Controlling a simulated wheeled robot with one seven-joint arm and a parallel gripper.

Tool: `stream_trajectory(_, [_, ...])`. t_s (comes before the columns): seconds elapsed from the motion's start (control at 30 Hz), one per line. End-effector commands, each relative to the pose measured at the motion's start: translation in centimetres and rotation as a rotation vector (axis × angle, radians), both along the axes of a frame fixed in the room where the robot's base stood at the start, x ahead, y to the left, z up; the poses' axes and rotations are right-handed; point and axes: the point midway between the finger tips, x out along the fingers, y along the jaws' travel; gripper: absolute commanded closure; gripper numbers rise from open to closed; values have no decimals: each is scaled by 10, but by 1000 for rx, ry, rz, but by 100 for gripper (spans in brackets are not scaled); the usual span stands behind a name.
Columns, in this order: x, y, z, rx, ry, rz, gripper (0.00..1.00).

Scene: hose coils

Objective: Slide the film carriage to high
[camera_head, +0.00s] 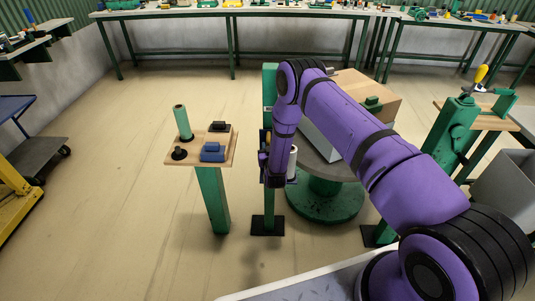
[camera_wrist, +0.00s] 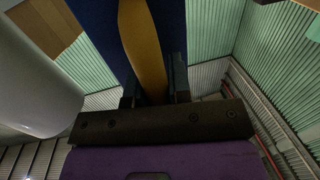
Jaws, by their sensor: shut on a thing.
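A green mast (camera_head: 269,90) stands upright on a black foot plate, beside a round turntable. The film carriage is mostly hidden behind my purple arm in the head view; a white film roll (camera_head: 292,166) shows at its right, low on the mast. In the wrist view my gripper (camera_wrist: 154,84) is shut on a yellow handle (camera_wrist: 143,40), with a dark finger on each side. A blue body (camera_wrist: 100,22) of the carriage is behind the handle. The white roll (camera_wrist: 32,85) fills the left side. The carriage's height marks cannot be made out.
A cardboard box (camera_head: 362,92) sits over the turntable (camera_head: 322,205), right of the mast. A small wooden-topped stand (camera_head: 220,158) with blue and black parts is at left. A green post with a bench (camera_head: 450,130) is at right. Floor is clear at front left.

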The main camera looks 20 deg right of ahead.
Motion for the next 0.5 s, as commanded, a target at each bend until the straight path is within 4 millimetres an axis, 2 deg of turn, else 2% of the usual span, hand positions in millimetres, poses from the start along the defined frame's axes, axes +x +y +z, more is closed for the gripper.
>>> stream_trajectory(0.03, [3, 0, 11, 0, -10, 1, 100])
stream_trajectory(0.5, [3, 0, 67, -1, -14, 1, 100])
